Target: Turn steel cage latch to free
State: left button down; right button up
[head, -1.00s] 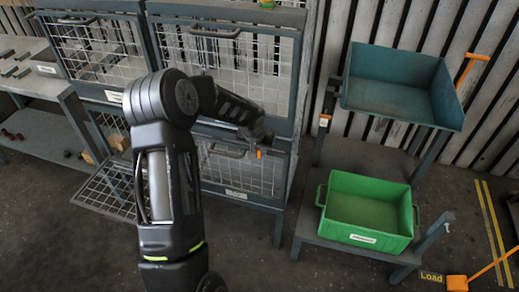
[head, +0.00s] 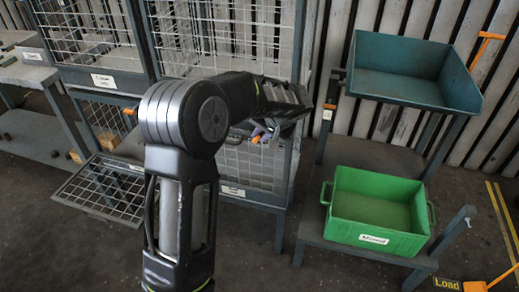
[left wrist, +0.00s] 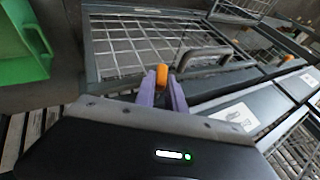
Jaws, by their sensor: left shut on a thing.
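The steel cage (head: 222,192) is a grey frame with wire mesh doors, left of centre in the head view. Its latch with an orange tip (left wrist: 162,75) sits between the purple fingers of my left gripper (left wrist: 163,92), which is shut on it. In the head view my left gripper (head: 262,132) is at the upper edge of the lower right mesh door, partly hidden by my own arm. That mesh door (left wrist: 137,45) looks closed, with a grey bar handle (left wrist: 205,56) beside the latch. My right gripper is in neither view.
The lower left mesh door (head: 100,190) hangs open, sticking out forward. A second orange tip (left wrist: 287,57) shows on the cage. A green crate (head: 376,240) and a blue-grey tray (head: 400,93) stand on a stand at right. A shelf (head: 45,140) is at far left.

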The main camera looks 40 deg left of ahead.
pick_arm(q)
jog(key=y+b, duration=0.2)
jog(key=b, duration=0.1)
jog(key=f+m+y+b, duration=0.1)
jog(key=y+b, duration=0.1)
jog(key=shift+w+d+g, duration=0.1)
jog(key=shift+d+g, duration=0.15)
jog(key=shift+g, duration=0.15)
jog(key=shift+y+b, duration=0.9)
jog(key=shift+y, duration=0.2)
jog(key=shift+d+r+m+g+y+b, duration=0.1)
jog(key=shift+m+g+y+b, duration=0.4)
jog(key=shift+y, duration=0.7)
jog(key=shift+m+y, duration=0.6)
jog(key=shift+y, duration=0.8)
jog(key=c, duration=1.4)
grip_release()
